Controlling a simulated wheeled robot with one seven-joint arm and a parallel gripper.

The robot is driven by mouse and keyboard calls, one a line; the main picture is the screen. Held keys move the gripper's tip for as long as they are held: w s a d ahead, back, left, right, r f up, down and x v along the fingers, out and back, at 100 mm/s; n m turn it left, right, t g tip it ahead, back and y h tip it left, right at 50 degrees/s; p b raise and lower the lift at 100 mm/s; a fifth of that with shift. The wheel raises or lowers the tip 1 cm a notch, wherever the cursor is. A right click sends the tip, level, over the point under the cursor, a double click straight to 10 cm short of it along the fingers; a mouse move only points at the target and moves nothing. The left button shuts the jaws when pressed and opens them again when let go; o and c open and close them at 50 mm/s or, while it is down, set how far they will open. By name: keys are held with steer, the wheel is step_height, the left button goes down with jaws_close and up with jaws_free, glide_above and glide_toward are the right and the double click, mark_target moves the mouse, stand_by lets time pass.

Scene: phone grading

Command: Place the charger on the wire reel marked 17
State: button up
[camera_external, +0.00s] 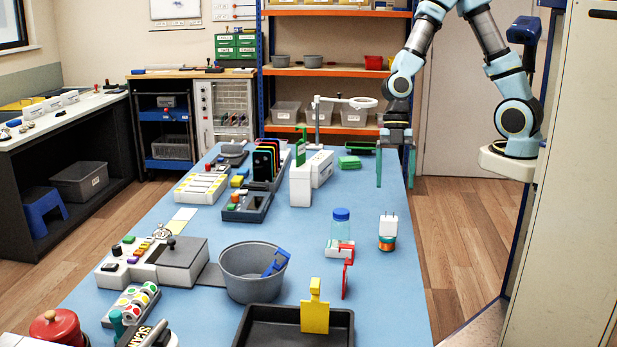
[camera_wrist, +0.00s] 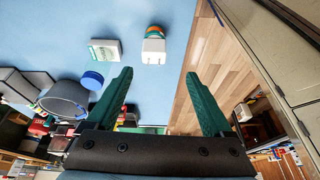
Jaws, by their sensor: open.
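The white charger (camera_external: 388,226) stands with its prongs up on top of a small wire reel (camera_external: 387,244) with orange and green bands, at the right side of the blue table. In the wrist view the charger (camera_wrist: 153,50) hides part of the reel (camera_wrist: 155,31). I cannot read a number on the reel. My gripper (camera_external: 394,178) is open and empty, with its green fingers pointing down, beyond the charger toward the far right table edge. In the wrist view the charger lies ahead of the gap between my fingertips (camera_wrist: 157,78), apart from them.
A blue-capped bottle (camera_external: 341,227) stands left of the charger, with a red stand (camera_external: 347,270) in front. A grey bowl (camera_external: 250,287), black tray (camera_external: 252,329) and yellow holder (camera_external: 315,313) are nearer. A white box (camera_external: 300,185) stands farther back. The right edge strip is mostly clear.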

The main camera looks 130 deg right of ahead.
steer(key=s+a+r+m+g+h, duration=0.1)
steer(key=s+a+r+m+h, duration=0.2)
steer(key=a+m, duration=0.6)
steer(key=shift+s+a+r+m, duration=0.3)
steer(key=shift+s+a, duration=0.3)
steer(key=shift+a, duration=0.6)
stand_by(0.3)
